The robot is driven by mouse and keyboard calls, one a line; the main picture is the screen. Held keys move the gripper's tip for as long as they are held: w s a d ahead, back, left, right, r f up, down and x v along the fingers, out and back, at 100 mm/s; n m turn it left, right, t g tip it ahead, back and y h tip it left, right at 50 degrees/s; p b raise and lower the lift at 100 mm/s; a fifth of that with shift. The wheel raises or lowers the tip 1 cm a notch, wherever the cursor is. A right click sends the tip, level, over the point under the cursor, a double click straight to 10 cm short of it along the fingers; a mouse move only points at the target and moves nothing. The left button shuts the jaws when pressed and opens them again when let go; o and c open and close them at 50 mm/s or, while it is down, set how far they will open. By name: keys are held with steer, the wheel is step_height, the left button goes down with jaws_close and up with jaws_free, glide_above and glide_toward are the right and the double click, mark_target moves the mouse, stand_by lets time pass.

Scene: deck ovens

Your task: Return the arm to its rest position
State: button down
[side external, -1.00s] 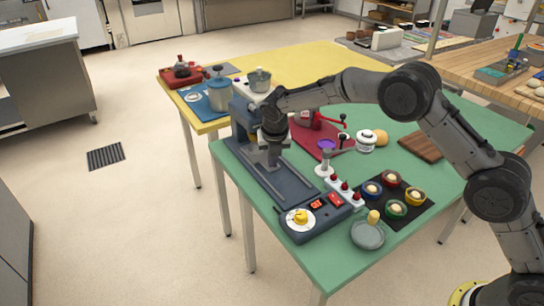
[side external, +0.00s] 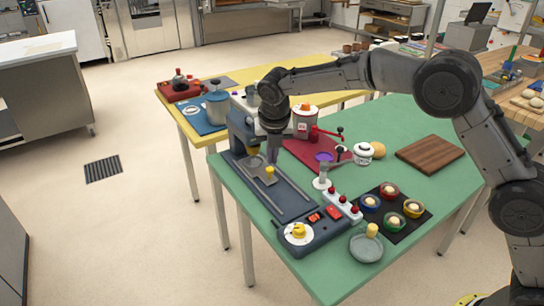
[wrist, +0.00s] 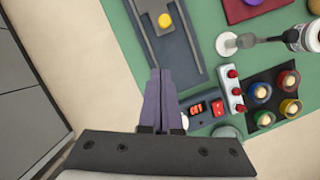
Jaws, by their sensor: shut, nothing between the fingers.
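My gripper (side external: 273,155) hangs from the raised arm above the dark blue machine (side external: 288,203) on the green table (side external: 415,125). In the wrist view my gripper (wrist: 165,78) is shut, its fingertips together with nothing between them. A grey sliding plate with a yellow knob (side external: 270,171) sits on the machine's track, just below and in front of the fingers. The yellow knob also shows in the wrist view (wrist: 165,20), apart from the fingertips.
A white-topped jar (side external: 363,153) and a red mat (side external: 310,157) are behind. The floor left of the table is clear.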

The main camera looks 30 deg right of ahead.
steer(key=s+d+r+m+t, duration=0.1)
steer(key=s+d+r, duration=0.15)
steer(key=r, duration=0.35)
steer(key=s+d+r+t, duration=0.1)
steer(key=d+r, duration=0.2)
steer(key=r, duration=0.3)
steer(key=s+d+r+m+t, duration=0.1)
steer(key=s+d+r+m, duration=0.25)
steer(key=s, duration=0.25)
steer(key=s+d+r+m, duration=0.3)
steer(key=s+r, duration=0.2)
steer(key=s, duration=0.2)
steer(key=s+d+f+m, duration=0.2)
steer(key=s+m, duration=0.7)
steer(key=s, duration=0.5)
steer(key=s+f+m+y, duration=0.1)
steer(key=s+f+m, duration=0.8)
steer(key=m, duration=0.5)
steer(key=shift+s+a+f+g+y, duration=0.15)
steer(key=shift+a+f+g+y, duration=0.15)
steer(key=shift+f, duration=0.1)
